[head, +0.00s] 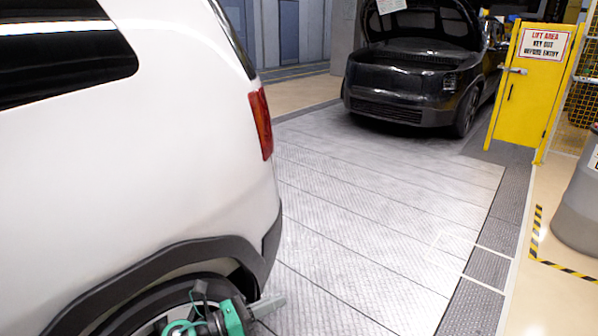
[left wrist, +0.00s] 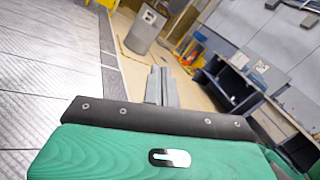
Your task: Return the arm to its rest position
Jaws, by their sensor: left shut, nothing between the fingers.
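My left gripper (head: 270,305) shows at the bottom of the head view, in front of the rear wheel of a white car (head: 180,130). Its grey fingers point right and are shut with nothing between them. In the left wrist view the closed fingers (left wrist: 161,86) stick out past my green and black wrist housing, over the pale floor. I cannot tell how far the gripper is from the wheel. My right gripper is in neither view.
A black car (head: 410,80) with its hood up stands at the back. A yellow gate (head: 535,85) with a lift-area sign and a grey bin (head: 580,205) are at the right. A dark workbench (left wrist: 232,85) shows in the left wrist view. The plated floor (head: 380,220) between the cars is clear.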

